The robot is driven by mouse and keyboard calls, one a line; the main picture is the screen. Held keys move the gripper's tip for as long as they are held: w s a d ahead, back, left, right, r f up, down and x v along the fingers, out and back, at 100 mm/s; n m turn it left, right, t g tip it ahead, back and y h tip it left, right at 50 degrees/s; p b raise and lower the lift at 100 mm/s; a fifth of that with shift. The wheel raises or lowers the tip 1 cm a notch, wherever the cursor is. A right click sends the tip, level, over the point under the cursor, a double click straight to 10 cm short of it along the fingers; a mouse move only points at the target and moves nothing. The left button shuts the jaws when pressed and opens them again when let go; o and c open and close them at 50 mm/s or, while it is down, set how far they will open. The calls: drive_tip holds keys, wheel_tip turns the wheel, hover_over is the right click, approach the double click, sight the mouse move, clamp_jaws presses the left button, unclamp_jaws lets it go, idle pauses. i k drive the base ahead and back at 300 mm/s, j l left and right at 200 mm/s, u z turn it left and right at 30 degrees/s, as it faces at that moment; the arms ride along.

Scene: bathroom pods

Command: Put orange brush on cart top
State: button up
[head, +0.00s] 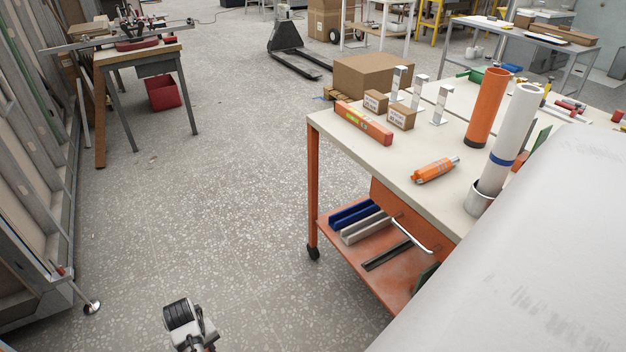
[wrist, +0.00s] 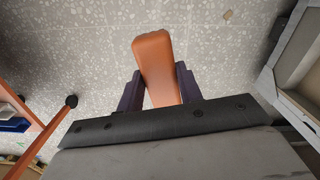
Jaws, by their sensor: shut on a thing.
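The orange brush (wrist: 153,50) is between the dark fingers of my gripper (wrist: 159,72) in the wrist view. My gripper is shut on it, and it sticks out beyond the fingertips over bare speckled floor. Only a smooth orange part of it shows, and no bristles can be made out. The cart top (head: 440,145) is a cream surface on an orange frame, right of centre in the head view. In the wrist view, an orange post with a black caster (wrist: 71,101) stands at the left, apart from the brush. The brush cannot be made out in the head view.
A workbench (head: 140,55) stands back left. Floor left of the cart is clear.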

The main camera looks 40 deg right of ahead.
sight(407, 156)
drive_tip(key=i+j+z, duration=0.15)
drive_tip(key=z, duration=0.35)
drive_tip(key=i+j+z, duration=0.2)
drive_tip(key=z, duration=0.3)
